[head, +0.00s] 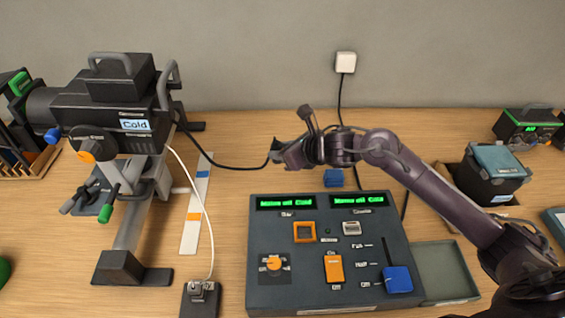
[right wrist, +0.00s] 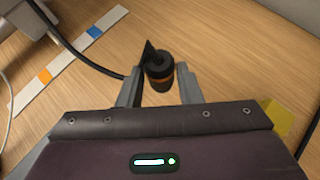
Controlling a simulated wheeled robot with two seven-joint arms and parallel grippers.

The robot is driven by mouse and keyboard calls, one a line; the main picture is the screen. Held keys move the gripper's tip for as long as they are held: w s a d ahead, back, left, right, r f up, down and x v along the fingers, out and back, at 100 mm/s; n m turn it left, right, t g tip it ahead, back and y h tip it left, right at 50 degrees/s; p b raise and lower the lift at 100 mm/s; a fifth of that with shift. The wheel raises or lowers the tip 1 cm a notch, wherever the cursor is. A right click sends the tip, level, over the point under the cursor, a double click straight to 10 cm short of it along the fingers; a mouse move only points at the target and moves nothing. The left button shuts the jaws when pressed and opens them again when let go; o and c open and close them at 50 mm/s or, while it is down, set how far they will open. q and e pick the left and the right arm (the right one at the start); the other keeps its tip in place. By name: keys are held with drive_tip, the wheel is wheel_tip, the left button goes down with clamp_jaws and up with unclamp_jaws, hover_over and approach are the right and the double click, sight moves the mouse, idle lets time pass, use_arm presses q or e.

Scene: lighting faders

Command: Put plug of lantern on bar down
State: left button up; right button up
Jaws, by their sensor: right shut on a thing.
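The lantern (head: 75,107) is a black stage light with a "Cold" label, mounted on a grey stand at the left. A black cable runs from it to my right gripper (head: 279,152), which is above the table behind the control desk. In the right wrist view, a black plug with an orange band (right wrist: 159,72) sits between the fingers of my right gripper (right wrist: 160,88), which is shut on it. In the head view the plug is mostly hidden by the gripper. My left gripper is not in view.
The control desk (head: 328,280) with orange and blue controls stands at front centre. A white strip with coloured bands (head: 189,238) lies left of it. A socket block (head: 199,303) with a white cord is at the front. Bare wood lies between strip and desk. A green tray (head: 450,262) is at right.

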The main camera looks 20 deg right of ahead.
drive_tip(key=shift+f, duration=0.65)
wheel_tip(320, 180, down, 3)
drive_tip(key=shift+r, duration=0.15)
drive_tip(key=shift+f, duration=0.55)
drive_tip(key=shift+f+b, duration=0.4)
drive_tip(key=shift+f, duration=0.05)
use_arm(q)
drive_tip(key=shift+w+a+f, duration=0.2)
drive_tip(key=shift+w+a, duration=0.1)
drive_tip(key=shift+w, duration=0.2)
use_arm(e)
drive_tip(key=o, duration=1.1)
drive_tip(key=shift+c, duration=0.2)
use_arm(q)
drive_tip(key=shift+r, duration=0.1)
use_arm(e)
drive_tip(key=shift+r, duration=0.15)
